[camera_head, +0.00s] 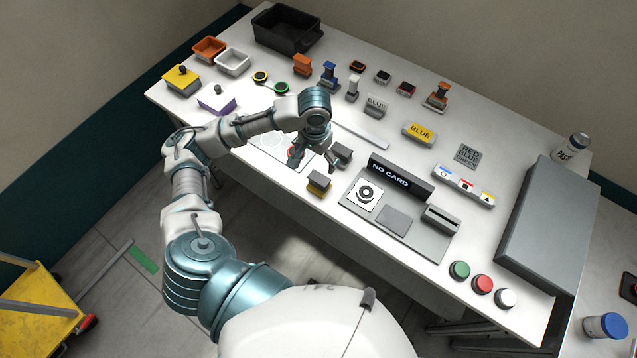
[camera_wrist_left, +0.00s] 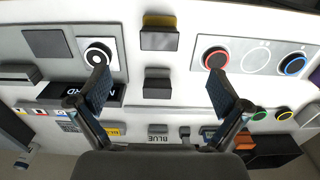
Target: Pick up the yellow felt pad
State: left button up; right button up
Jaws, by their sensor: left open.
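A small block with a dark grey top and a yellow lower layer (camera_head: 319,183), which looks like the yellow felt pad, sits near the table's front edge. In the left wrist view it (camera_wrist_left: 159,36) lies at the top middle, its yellow edge showing on the far side. A similar grey block (camera_head: 342,154) stands behind it and shows between the fingers in the left wrist view (camera_wrist_left: 157,83). My left gripper (camera_head: 316,160) is open and empty, pointing down over the table near both blocks. Its fingers (camera_wrist_left: 158,92) are spread wide apart. My right gripper is not in view.
A grey fixture with a NO CARD sign (camera_head: 390,176) stands right of the blocks. A white panel with round coloured rings (camera_wrist_left: 258,56) lies on their other side. Stamps, bins and a black crate (camera_head: 288,30) stand farther back. A grey box (camera_head: 550,220) is at right.

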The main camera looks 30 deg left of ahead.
aim_at(314, 181)
pick_arm(q)
notch_tip(314, 181, down, 11)
jog(key=shift+w+a+r, duration=0.1)
jog(key=shift+a, duration=0.05)
jog(key=shift+a+f, duration=0.25)
jog(key=shift+f, duration=0.35)
jog(key=f, duration=0.3)
jog(key=d+f, duration=0.1)
jog(key=shift+w+d+f, duration=0.1)
jog(key=shift+w+f, duration=0.25)
jog(key=shift+f, duration=0.05)
jog(key=shift+a+f, duration=0.1)
jog(key=shift+a, duration=0.3)
jog(key=c, duration=1.2)
jog(key=shift+d, duration=0.1)
jog(key=shift+c, duration=0.2)
